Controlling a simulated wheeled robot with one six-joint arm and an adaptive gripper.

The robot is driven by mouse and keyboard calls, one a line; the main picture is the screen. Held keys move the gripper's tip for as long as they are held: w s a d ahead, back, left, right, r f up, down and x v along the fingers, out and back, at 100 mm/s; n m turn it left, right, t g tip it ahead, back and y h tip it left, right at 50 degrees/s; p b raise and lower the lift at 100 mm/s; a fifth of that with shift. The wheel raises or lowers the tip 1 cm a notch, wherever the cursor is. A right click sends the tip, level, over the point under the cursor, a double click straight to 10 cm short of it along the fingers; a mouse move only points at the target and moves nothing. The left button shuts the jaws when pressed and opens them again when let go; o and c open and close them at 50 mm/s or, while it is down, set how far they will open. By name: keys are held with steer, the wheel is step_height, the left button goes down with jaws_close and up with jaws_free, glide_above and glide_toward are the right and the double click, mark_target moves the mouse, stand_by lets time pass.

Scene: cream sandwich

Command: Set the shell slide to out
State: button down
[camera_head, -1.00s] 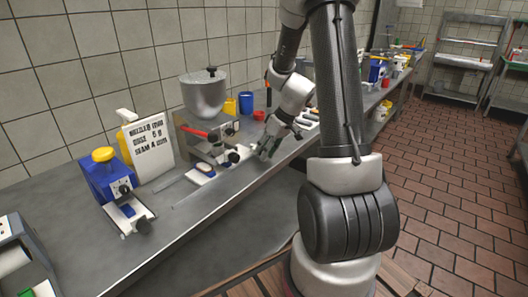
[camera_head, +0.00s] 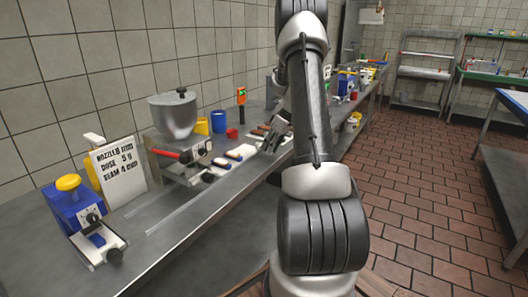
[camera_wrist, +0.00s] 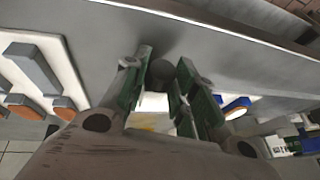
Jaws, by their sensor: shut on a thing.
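My gripper (camera_wrist: 158,88) is shut on a dark round knob (camera_wrist: 160,74) in the wrist view, with a finger on each side. A pale plate (camera_wrist: 152,122) shows below the knob, mostly hidden by the fingers. I cannot tell for certain whether the held knob belongs to the shell slide, and I can read no slide marking. A blue piece on white (camera_wrist: 236,104) lies just right of the fingers in the wrist view.
A white tray with brown-ended pieces (camera_wrist: 66,106) lies left of the fingers. The steel hopper (camera_head: 173,117), its red lever (camera_head: 166,154), a lettered sign (camera_head: 118,172) and a blue machine (camera_head: 65,208) stand along the counter. The counter's front edge (camera_head: 215,208) is clear.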

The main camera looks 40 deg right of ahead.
steer(key=shift+w+d, duration=0.15)
steer(key=shift+d, duration=0.45)
steer(key=shift+r, duration=0.1)
steer(key=c, duration=1.1)
jaws_free()
steer(key=shift+d, duration=0.15)
steer(key=shift+c, duration=0.2)
steer(key=v, duration=1.2)
